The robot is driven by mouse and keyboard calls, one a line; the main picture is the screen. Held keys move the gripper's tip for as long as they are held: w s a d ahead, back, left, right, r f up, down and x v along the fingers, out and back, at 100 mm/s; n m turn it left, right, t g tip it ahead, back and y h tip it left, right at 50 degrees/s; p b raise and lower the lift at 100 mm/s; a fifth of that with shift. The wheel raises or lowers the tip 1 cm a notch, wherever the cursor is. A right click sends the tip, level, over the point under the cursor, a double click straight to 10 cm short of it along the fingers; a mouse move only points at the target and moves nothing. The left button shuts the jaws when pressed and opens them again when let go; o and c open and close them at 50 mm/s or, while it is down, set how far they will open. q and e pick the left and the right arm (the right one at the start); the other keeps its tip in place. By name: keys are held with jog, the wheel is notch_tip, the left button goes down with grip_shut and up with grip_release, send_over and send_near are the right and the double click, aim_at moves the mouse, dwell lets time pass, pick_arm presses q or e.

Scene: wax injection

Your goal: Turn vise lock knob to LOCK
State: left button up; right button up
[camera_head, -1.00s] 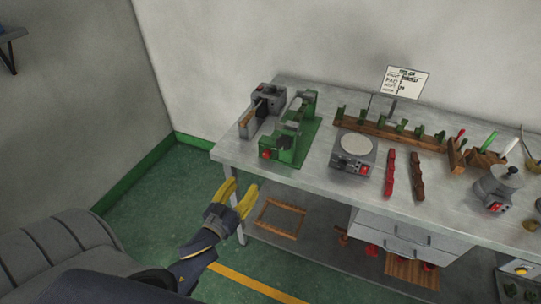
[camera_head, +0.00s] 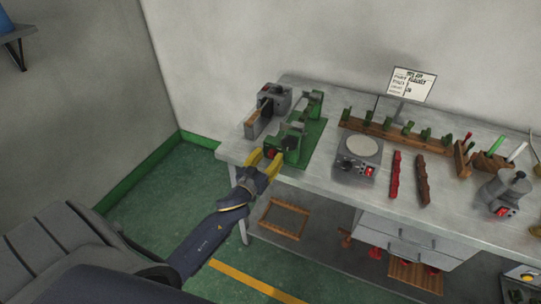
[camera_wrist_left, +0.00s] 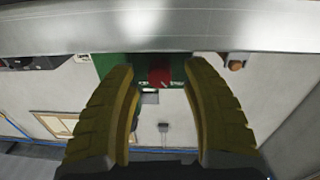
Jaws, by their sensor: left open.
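The green vise (camera_head: 312,105) stands on its green plate at the left end of the bench. Its red knob (camera_head: 270,153) faces the front edge of the bench. My left gripper (camera_head: 265,162) is open at the knob, with its yellow fingers partly covering it. In the left wrist view the red knob (camera_wrist_left: 160,77) shows between the two spread fingers (camera_wrist_left: 160,80), beyond their tips or level with them; I cannot tell whether they touch it. The knob's markings are too small to read. My right gripper is not in view.
A grey machine (camera_head: 268,102) stands left of the vise. A grey round-topped unit (camera_head: 358,155) stands to its right, with red (camera_head: 394,175) and brown (camera_head: 422,180) bars beyond. A wooden rack (camera_head: 400,131) and a sign (camera_head: 411,84) are behind. The bench edge (camera_wrist_left: 160,38) crosses the left wrist view.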

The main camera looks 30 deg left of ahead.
pick_arm(q)
jog(key=shift+w, duration=0.55)
jog(key=shift+c, duration=0.2)
grip_shut()
